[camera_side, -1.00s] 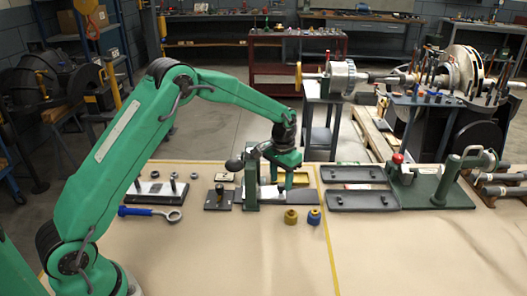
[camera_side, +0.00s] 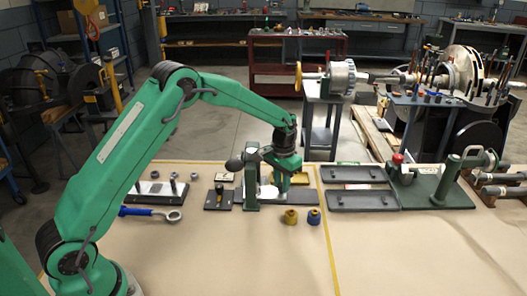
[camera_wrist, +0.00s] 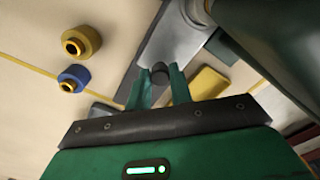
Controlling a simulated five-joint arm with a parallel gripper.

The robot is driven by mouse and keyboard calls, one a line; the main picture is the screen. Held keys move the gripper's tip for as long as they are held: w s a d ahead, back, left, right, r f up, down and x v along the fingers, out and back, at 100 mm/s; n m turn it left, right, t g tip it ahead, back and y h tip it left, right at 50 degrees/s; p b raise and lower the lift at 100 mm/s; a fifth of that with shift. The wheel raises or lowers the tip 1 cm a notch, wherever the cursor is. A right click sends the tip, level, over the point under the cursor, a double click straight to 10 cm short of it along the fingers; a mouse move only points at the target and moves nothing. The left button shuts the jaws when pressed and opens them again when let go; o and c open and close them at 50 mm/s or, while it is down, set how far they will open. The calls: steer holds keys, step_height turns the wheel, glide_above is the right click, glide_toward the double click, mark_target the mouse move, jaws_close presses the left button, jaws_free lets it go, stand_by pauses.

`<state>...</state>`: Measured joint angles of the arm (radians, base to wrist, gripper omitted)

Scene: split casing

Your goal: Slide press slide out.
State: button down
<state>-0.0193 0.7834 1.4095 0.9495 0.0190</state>
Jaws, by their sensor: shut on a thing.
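The green press (camera_side: 252,178) with its dark ball-ended lever stands on a dark base (camera_side: 308,194) on the bench. In the wrist view my gripper (camera_wrist: 160,84) is shut on a dark round knob (camera_wrist: 159,70), with one green finger on each side of it. The knob stands at the end of a light grey slide plate (camera_wrist: 178,36), which runs towards the press. In the side view my gripper (camera_side: 282,182) is just right of the press frame, low over the base. There the knob is hidden by my fingers, and a pale part of the slide (camera_side: 269,191) shows beside the frame.
A brass-coloured nut (camera_side: 290,216) and a blue nut (camera_side: 313,216) stand in front of the base. A yellow block (camera_wrist: 209,84) lies close to my fingers. Dark trays (camera_side: 362,200) lie to the right beyond a yellow line. The front bench is clear.

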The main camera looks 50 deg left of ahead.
steer(key=shift+w+d+r, duration=0.1)
steer(key=shift+w+d, duration=3.9)
steer(key=shift+w, duration=0.05)
steer(key=c, duration=1.3)
jaws_free()
steer(key=shift+o, duration=0.2)
steer(key=shift+s, duration=0.1)
step_height(320, 180, up, 8)
